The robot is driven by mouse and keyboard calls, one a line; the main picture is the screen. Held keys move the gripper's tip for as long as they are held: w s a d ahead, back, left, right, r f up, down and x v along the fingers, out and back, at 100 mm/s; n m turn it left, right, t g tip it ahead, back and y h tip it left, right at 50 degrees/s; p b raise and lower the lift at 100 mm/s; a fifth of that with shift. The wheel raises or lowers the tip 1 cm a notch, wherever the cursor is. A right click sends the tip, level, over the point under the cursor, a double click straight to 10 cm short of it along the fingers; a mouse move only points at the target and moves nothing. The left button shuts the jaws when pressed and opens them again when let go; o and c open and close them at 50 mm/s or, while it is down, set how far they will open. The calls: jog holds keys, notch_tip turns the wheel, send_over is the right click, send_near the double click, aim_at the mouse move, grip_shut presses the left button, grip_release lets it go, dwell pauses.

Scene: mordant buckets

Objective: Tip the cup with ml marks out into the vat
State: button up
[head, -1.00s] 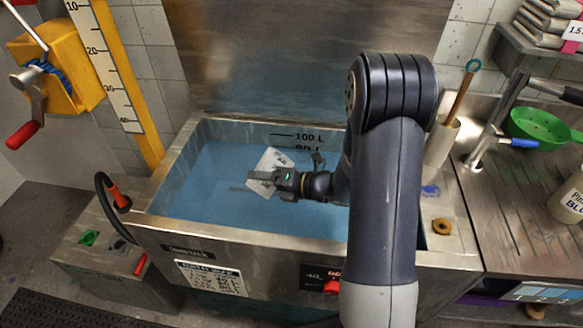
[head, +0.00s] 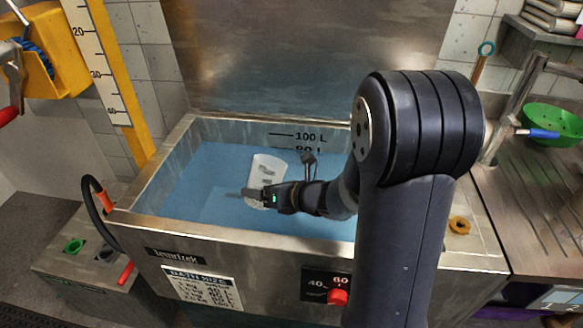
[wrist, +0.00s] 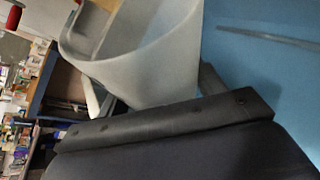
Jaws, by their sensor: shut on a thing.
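The cup with ml marks (head: 268,168) is pale and translucent with dark print. It is over the blue liquid of the vat (head: 150,190), a steel basin. In the head view it stands nearly upright, leaning slightly right. My gripper (head: 260,196) is shut on its lower part. In the wrist view the cup (wrist: 150,65) fills the upper middle, its wide mouth toward the upper left. I see pale inner wall there, but cannot tell whether anything is left inside. The fingers (wrist: 160,88) are at its sides, partly hidden behind it.
A thin rod (wrist: 265,35) lies across the blue in the wrist view. A red knob (head: 337,297) is on the vat's front. A yellow ruler post (head: 105,70) stands at the left. A brass ring (head: 459,226) and green colander (head: 552,124) are at the right.

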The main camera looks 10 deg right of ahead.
aim_at(256, 183)
jog(key=shift+s+a+f+n+t+h+b, duration=0.2)
jog(key=shift+f+n+b, duration=0.2)
jog(key=shift+b, duration=0.65)
jog(key=shift+s+a+f+n+t+h+b, duration=0.1)
jog(key=shift+a+f+n+h+b, duration=0.2)
jog(key=shift+b, duration=0.7)
jog(key=shift+s+a+r+n+t+h+b, duration=0.15)
jog(key=shift+n+b, duration=0.15)
jog(key=shift+b, duration=0.3)
jog(key=shift+d+n+t+h+b, duration=0.15)
jog(key=shift+n+b, duration=0.15)
jog(key=shift+b, duration=0.3)
jog(key=shift+s+a+r+n+t+h+b, duration=0.15)
jog(key=shift+r+n+b, duration=0.2)
jog(key=shift+r, duration=0.3)
jog(key=shift+a+r+n+t+h+b, duration=0.1)
jog(key=shift+r+n+t+h+b, duration=0.1)
jog(key=shift+r+n, duration=0.3)
jog(key=shift+r, duration=0.15)
notch_tip(256, 183, up, 6)
jog(key=p, duration=0.5)
jog(key=shift+r, duration=0.15)
jog(key=w+d+f+m+t+h+p, duration=0.1)
jog(key=w+d+f+m+h+p, duration=0.2)
jog(key=d+p, duration=0.5)
jog(key=shift+w+d+f, duration=0.65)
jog(key=shift+w+d, duration=0.25)
jog(key=shift+d, duration=0.1)
